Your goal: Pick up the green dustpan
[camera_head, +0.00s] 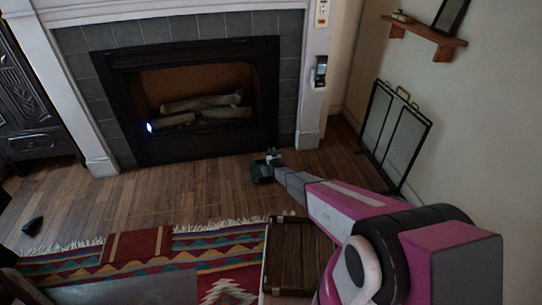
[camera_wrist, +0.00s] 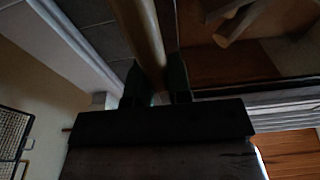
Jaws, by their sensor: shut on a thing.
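In the wrist view my gripper (camera_wrist: 157,88) shows two dark fingers close around a tan, rod-like piece running up out of frame. I cannot tell whether this piece is the dustpan's handle. The dustpan's green pan is not clear in the wrist view.
The fireplace (camera_head: 200,100) with logs is just beyond my gripper. A folding screen (camera_head: 395,130) stands at right under a wall shelf (camera_head: 425,35). A patterned rug (camera_head: 210,265) and a slatted wooden piece (camera_head: 295,250) are nearer. A small dark object (camera_head: 32,226) lies on open floor at left.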

